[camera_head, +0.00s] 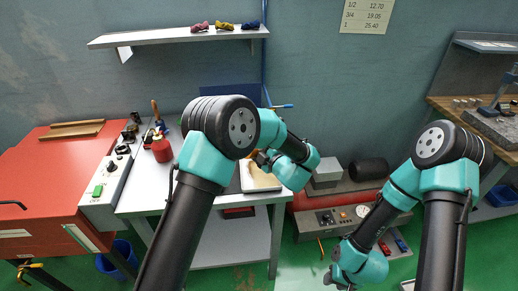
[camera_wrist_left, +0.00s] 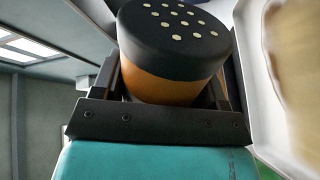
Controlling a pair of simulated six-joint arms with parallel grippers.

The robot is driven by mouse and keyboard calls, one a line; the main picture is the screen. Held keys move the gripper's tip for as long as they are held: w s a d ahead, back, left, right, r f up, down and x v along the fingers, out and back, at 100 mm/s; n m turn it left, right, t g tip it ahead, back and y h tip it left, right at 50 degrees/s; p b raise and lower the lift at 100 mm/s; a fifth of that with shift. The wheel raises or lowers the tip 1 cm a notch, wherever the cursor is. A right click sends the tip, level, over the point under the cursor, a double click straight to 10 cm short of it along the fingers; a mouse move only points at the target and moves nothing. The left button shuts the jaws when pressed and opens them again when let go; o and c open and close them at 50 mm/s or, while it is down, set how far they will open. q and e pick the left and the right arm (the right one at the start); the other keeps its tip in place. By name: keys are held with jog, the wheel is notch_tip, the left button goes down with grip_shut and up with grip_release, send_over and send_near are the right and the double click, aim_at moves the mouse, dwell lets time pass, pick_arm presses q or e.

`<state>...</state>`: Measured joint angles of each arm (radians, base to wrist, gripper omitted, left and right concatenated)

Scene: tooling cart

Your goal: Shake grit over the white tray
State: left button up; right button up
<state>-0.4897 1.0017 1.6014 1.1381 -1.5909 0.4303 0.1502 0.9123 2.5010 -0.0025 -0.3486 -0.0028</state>
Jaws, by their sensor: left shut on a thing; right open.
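My left gripper (camera_wrist_left: 168,88) is shut on a shaker with an orange body (camera_wrist_left: 160,85) and a black cap dotted with pale holes. In the left wrist view the cap points up the picture, and the white tray (camera_wrist_left: 248,75) lies close on the right with a tan layer inside. In the head view the tray (camera_head: 262,188) sits on the white bench, partly covered by my left wrist. The shaker is mostly hidden there behind my left arm. My right gripper (camera_head: 329,279) is low at the bottom, away from the bench, and open.
A red oil can (camera_head: 161,149) and small tools stand left of the tray on the bench (camera_head: 140,196). A red cabinet (camera_head: 60,165) is further left. A shelf (camera_head: 178,37) with coloured bundles hangs above. A grey-and-red unit (camera_head: 335,203) stands right of the bench.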

pick_arm(q)
jog(key=shift+w+a, duration=0.2)
jog(key=shift+w, duration=0.9)
jog(key=shift+w+a, duration=0.2)
jog(key=shift+w, duration=0.9)
jog(key=shift+a, duration=0.15)
jog(key=shift+s+a, duration=0.25)
jog(key=shift+a, duration=0.8)
jog(key=shift+s+a, duration=0.2)
jog(key=shift+a, duration=0.8)
jog(key=shift+s+d, duration=0.1)
jog(key=shift+s, duration=0.1)
jog(key=shift+s+d, duration=0.2)
jog(key=shift+s, duration=0.8)
jog(key=shift+s+d, duration=0.2)
jog(key=shift+s, duration=0.8)
jog(key=shift+s, duration=0.1)
jog(key=shift+s+d, duration=0.2)
jog(key=shift+s, duration=0.9)
jog(key=shift+s+d, duration=0.2)
jog(key=shift+s, duration=0.85)
